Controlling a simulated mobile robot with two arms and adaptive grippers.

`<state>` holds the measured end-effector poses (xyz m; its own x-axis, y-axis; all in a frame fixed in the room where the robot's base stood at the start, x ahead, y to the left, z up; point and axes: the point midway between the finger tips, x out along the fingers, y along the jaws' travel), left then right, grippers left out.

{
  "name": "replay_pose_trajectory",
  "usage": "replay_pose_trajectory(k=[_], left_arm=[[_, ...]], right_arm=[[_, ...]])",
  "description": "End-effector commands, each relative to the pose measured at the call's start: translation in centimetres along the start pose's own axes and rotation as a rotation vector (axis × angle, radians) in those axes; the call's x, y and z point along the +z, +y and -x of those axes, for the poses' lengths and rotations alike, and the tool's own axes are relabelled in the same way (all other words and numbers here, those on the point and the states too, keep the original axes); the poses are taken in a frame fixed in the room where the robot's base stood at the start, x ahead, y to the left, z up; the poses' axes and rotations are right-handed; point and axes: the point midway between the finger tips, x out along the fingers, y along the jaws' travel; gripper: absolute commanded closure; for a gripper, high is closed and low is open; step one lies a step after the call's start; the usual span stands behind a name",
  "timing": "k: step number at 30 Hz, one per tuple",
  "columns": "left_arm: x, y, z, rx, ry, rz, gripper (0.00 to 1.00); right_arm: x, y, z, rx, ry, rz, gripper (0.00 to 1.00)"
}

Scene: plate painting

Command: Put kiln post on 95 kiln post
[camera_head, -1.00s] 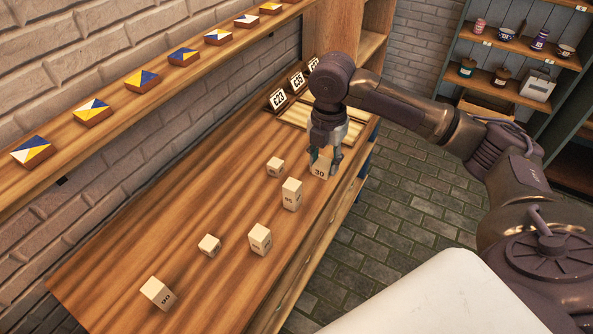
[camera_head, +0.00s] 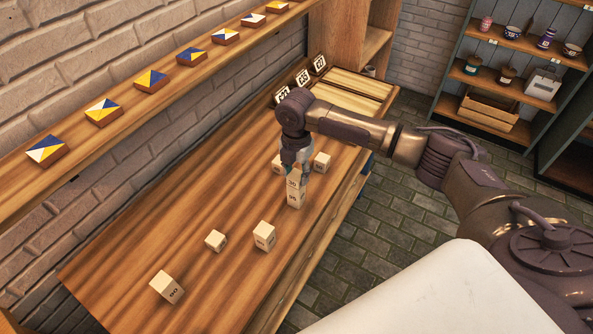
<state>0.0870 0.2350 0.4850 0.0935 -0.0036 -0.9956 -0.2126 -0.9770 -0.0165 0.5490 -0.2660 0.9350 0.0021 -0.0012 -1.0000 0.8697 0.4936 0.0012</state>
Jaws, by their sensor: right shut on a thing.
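My right gripper (camera_head: 295,172) is shut on a small pale kiln post marked 30 (camera_head: 293,182). The held post is directly over the taller 95 kiln post (camera_head: 296,199), which stands upright on the wooden table. The two look lined up and seem to meet, but I cannot tell whether they touch. The fingers hide the upper part of the held post. My left gripper is out of view.
Small pale cubes stand close by, one on the right (camera_head: 321,162) and one partly hidden on the left (camera_head: 277,162). Nearer are a small cube (camera_head: 215,240), a taller post (camera_head: 264,236) and a post marked 90 (camera_head: 166,287). Price signs (camera_head: 303,78) stand behind.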

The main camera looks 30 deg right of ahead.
Motion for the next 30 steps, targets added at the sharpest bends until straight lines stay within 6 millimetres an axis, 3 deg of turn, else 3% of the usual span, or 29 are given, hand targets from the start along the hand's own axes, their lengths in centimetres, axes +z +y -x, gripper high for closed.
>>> replay_pose_trajectory(k=[5,6,10,22,26,30], left_arm=[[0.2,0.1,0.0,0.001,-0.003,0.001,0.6],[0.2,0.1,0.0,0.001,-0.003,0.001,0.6],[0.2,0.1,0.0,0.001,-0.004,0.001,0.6],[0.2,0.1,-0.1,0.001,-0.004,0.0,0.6],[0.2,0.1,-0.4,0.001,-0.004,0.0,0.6],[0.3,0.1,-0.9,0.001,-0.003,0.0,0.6]], right_arm=[[0.0,0.0,-0.2,0.0,0.001,-0.001,0.96],[0.0,0.0,-0.3,0.0,0.001,-0.001,0.58],[0.0,0.0,-0.2,0.0,0.0,-0.001,0.36],[0.0,0.0,0.3,0.002,0.0,0.0,0.34],[0.1,0.1,2.1,0.005,0.0,0.0,0.34],[0.1,0.1,5.1,0.005,-0.001,-0.001,0.34]])
